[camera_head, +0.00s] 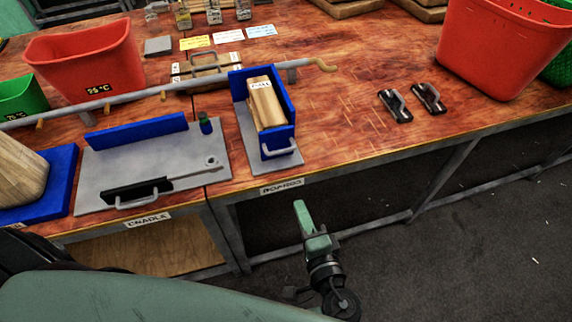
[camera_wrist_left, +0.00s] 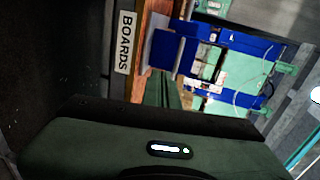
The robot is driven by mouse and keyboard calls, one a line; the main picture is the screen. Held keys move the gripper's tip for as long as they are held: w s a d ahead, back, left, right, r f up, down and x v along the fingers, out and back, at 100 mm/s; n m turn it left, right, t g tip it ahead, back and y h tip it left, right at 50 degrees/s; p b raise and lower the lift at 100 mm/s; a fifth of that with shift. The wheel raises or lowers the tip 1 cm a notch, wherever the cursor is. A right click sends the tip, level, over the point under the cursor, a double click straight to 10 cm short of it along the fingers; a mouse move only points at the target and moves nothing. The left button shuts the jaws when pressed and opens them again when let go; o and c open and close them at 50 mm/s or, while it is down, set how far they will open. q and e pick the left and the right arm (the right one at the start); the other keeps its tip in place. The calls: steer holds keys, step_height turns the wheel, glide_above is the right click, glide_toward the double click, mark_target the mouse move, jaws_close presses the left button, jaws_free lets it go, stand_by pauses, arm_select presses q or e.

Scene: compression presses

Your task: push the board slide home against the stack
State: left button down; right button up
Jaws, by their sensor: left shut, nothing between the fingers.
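The board slide (camera_head: 278,137) is a blue block with a grey handle, at the front end of the board station beside the "BOARDS" label (camera_head: 282,186). Behind it the stack of light wooden boards (camera_head: 265,104) lies between blue walls. I cannot tell whether slide and stack touch. My left gripper (camera_head: 300,206) has green fingers, shut and empty, in front of the table edge and below the slide, apart from it. In the left wrist view the label (camera_wrist_left: 125,42) and a blue block (camera_wrist_left: 180,50), apparently of this station, show sideways. My right gripper is not in view.
The cradle plate (camera_head: 195,165) with a blue rail and black handled clamp lies left of the station. A grey bar (camera_head: 215,82) with a hook end passes behind the station. Two black clips (camera_head: 410,102) and a red bin (camera_head: 505,45) stand right. The floor before the table is clear.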

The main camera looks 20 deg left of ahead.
mark_target(280, 151)
arm_select(q)
steer(key=w+a+r+p, duration=0.1)
steer(key=w+a+p, duration=0.3)
steer(key=w+a, duration=0.3)
steer(key=w, duration=0.4)
steer(key=shift+w+a+t+y+p, duration=0.15)
steer(key=shift+a+t+y+p, duration=0.15)
steer(key=shift+a+p, duration=0.1)
steer(key=b+x, duration=0.1)
steer(key=x, duration=0.2)
steer(key=shift+r, duration=0.2)
steer(key=shift+w+a, duration=0.15)
steer(key=shift+w, duration=0.15)
steer(key=shift+r, duration=0.15)
